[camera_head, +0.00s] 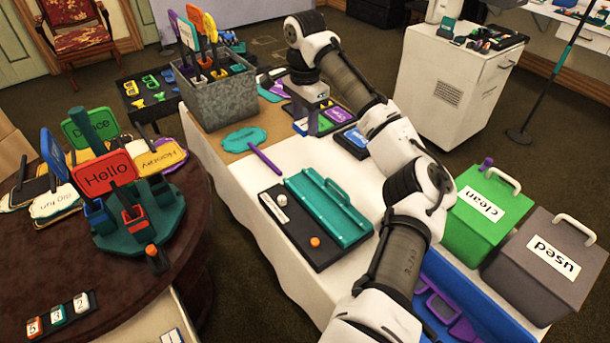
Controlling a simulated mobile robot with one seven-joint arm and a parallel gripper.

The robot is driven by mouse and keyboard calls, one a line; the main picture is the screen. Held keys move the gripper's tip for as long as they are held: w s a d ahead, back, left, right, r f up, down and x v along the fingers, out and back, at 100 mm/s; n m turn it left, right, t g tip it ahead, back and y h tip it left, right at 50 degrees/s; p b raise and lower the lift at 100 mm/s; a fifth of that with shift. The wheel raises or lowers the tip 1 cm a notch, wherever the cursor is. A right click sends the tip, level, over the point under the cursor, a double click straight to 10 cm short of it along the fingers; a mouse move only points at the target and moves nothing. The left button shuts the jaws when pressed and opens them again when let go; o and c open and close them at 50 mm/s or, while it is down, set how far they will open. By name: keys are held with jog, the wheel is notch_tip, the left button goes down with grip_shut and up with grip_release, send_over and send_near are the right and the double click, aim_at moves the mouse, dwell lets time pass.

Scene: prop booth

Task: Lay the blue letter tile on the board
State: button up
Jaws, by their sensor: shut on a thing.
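My gripper (312,122) points down over the white-covered table, just right of the grey metal box. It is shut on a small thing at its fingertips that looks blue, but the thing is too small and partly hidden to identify. Colored sign pieces lie close around and behind the fingers, so I cannot tell whether it touches the surface. A blue piece (357,138) lies on a dark board (343,146) just right of the gripper, partly behind my arm. I cannot read any letter on it.
The grey metal box (222,100) holds upright signs. Green "clean" (470,235) and grey "used" (530,275) bins stand at right. A round table (185,255) with signs is at left.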

send_over(305, 187)
notch_tip(305, 187, down, 15)
jog(key=shift+r+b, duration=0.2)
jog(key=shift+b, duration=0.2)
jog(key=shift+f+p, duration=0.3)
jog(key=shift+f, duration=2.2)
jog(key=shift+w+f, duration=0.1)
jog(key=shift+f, duration=0.05)
jog(key=o, duration=0.9)
jog(key=shift+o, duration=0.2)
notch_tip(305, 187, up, 12)
